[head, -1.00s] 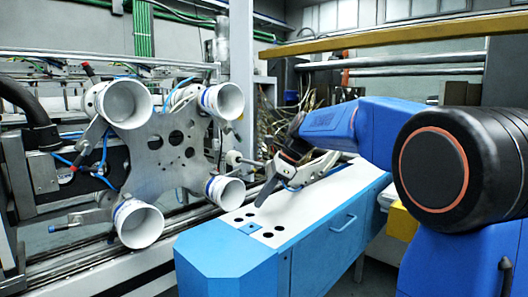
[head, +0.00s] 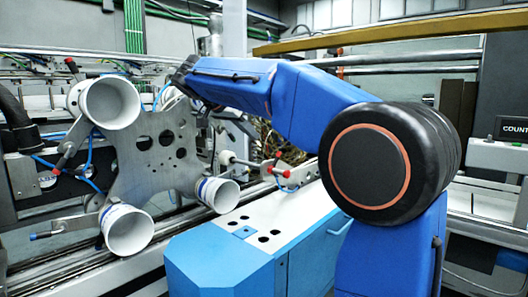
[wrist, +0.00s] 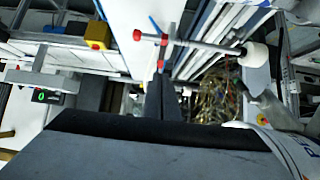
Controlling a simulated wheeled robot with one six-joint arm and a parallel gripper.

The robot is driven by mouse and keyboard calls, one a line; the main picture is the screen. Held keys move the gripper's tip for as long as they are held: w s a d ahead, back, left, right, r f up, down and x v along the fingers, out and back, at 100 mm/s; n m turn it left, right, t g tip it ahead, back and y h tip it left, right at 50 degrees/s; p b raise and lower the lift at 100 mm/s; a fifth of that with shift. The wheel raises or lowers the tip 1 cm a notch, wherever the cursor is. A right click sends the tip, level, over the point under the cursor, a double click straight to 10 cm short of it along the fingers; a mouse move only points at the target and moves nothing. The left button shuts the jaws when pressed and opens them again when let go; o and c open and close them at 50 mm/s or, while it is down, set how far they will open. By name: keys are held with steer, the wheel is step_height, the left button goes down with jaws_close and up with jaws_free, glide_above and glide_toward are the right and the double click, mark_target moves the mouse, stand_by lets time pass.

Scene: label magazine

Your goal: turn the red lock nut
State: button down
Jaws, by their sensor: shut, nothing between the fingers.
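Small red pieces sit on a thin metal rod; in the wrist view one is at the rod's left end (wrist: 137,35), another on the rod (wrist: 164,40), and a third just below it (wrist: 160,64). I cannot tell which is the lock nut. In the head view red pieces (head: 286,173) show at the rod's right end. My gripper (wrist: 160,82) shows as dark fingers, shut and empty, pointing up toward the red pieces; contact cannot be judged. In the head view my arm partly hides the gripper.
A white cylinder (wrist: 255,55) is at the rod's far end, beside tangled cables (wrist: 222,92).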

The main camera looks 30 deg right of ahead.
glide_toward(278, 153)
steer(key=x, duration=0.6)
steer(key=shift+s+f, duration=0.15)
steer(key=shift+f, duration=0.35)
steer(key=shift+d+y, duration=0.45)
steer(key=shift+y, duration=0.05)
steer(key=shift+w+d+f, duration=0.2)
steer(key=shift+w+d, duration=0.1)
steer(key=shift+d, duration=0.05)
steer(key=shift+r, duration=0.15)
